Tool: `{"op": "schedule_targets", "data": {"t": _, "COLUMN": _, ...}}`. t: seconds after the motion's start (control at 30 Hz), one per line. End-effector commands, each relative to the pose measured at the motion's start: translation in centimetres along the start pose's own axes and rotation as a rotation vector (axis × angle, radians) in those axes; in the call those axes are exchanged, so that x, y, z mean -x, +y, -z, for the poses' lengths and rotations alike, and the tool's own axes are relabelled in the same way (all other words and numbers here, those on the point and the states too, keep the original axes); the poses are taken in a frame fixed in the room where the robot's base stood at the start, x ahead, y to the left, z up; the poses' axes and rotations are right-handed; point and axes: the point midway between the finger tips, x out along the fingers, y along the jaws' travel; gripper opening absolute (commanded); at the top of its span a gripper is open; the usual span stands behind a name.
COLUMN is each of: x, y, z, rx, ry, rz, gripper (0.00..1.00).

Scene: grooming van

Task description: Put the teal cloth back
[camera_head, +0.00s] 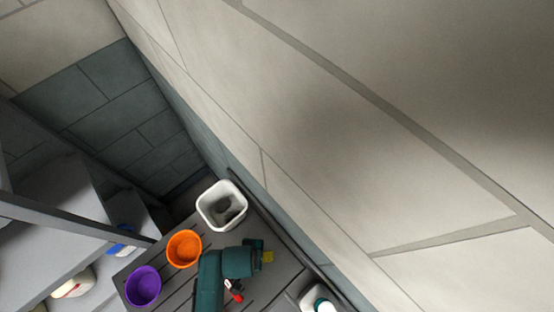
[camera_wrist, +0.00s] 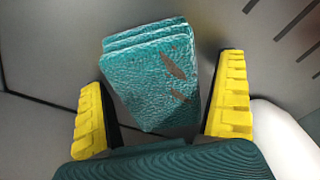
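The teal cloth (camera_wrist: 150,80) shows in the wrist view as a folded stack of a few layers with brown marks on top, lying on a grey surface. My gripper (camera_wrist: 162,72) is open, with one yellow finger to the left of the cloth and one to the right. A gap shows between the cloth and the right finger; the left finger is close to the cloth's lower left edge. In the head view my gripper (camera_head: 267,257) is over the grey slatted table, and I cannot make out the cloth there.
A white bin (camera_head: 209,212), an orange bucket (camera_head: 184,262) and a purple bucket (camera_head: 143,297) stand left of my arm on the table (camera_head: 173,293). A red item (camera_head: 236,296) lies beside my arm. A white container (camera_head: 308,299) is at lower right. A wall runs behind.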

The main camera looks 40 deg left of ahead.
Motion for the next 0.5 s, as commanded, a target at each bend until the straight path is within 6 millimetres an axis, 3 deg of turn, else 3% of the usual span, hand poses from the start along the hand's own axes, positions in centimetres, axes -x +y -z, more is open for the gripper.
{"op": "schedule_targets", "data": {"t": 0.1, "x": -0.5, "y": 0.0, "z": -0.1, "rx": 0.000, "ry": 0.000, "rz": 0.000, "gripper": 1.00}}
{"op": "schedule_targets", "data": {"t": 0.23, "x": 0.7, "y": 0.0, "z": 0.0, "rx": 0.000, "ry": 0.003, "rz": 0.000, "gripper": 1.00}}
{"op": "schedule_targets", "data": {"t": 0.5, "x": 7.3, "y": 0.0, "z": 0.1, "rx": 0.001, "ry": 0.005, "rz": 0.000, "gripper": 1.00}}
